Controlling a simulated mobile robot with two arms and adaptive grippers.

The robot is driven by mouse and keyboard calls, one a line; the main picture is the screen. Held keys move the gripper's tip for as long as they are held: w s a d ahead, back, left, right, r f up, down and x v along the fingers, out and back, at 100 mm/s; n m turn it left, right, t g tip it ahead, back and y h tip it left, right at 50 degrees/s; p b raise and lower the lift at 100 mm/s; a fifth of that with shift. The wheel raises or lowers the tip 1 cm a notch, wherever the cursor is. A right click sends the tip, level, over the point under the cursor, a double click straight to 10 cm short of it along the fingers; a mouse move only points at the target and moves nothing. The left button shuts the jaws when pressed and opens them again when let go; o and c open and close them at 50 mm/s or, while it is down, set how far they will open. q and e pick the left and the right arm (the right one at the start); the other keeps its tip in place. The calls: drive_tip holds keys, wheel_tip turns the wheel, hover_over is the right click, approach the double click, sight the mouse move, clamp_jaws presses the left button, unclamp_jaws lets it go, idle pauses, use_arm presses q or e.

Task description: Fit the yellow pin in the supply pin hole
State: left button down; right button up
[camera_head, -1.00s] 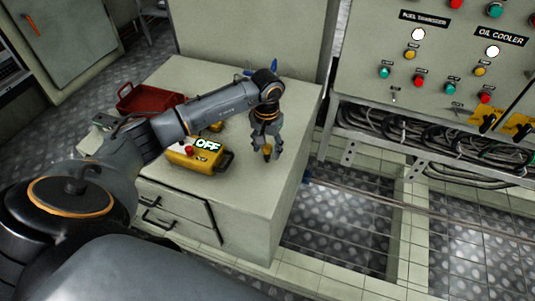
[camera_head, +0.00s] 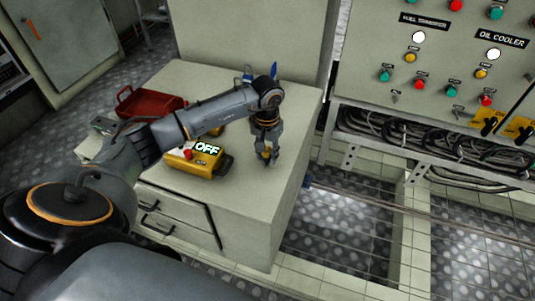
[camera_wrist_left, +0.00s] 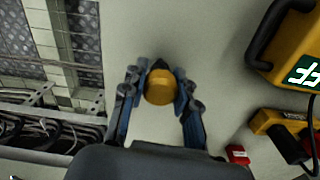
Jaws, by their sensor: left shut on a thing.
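My left gripper (camera_head: 267,158) is above the right part of the cabinet top, pointing down. It is shut on the yellow pin (camera_head: 265,154), which shows between the fingers. In the left wrist view, the pin's round yellow end (camera_wrist_left: 160,88) sits between the two fingers of the left gripper (camera_wrist_left: 160,80), with a dark part beyond it. I cannot tell whether the pin touches the surface. I cannot make out the supply pin hole in either view. My right gripper is not in view.
On the cabinet top (camera_head: 245,195) stand a yellow box with an "OFF" display (camera_head: 195,160) and a red tray (camera_head: 150,103). A small red block (camera_wrist_left: 238,155) lies near the box. A control panel (camera_head: 440,60) with buttons stands at the right, above bundled cables (camera_head: 420,140).

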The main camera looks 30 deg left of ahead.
use_arm(q)
drive_tip(key=shift+r, duration=0.2)
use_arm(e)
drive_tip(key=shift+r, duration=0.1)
use_arm(q)
drive_tip(key=shift+r+p, duration=0.4)
drive_tip(key=shift+r, duration=0.25)
drive_tip(key=shift+r+p, duration=0.3)
drive_tip(key=shift+r, duration=0.25)
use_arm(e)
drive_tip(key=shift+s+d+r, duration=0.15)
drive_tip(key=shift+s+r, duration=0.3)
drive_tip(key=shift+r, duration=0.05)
use_arm(q)
drive_tip(key=shift+r+p, duration=0.35)
drive_tip(key=shift+r, duration=0.25)
drive_tip(key=shift+r+p, duration=0.35)
drive_tip(key=shift+r, duration=0.3)
drive_tip(key=shift+r+p, duration=0.45)
drive_tip(key=shift+r, duration=0.35)
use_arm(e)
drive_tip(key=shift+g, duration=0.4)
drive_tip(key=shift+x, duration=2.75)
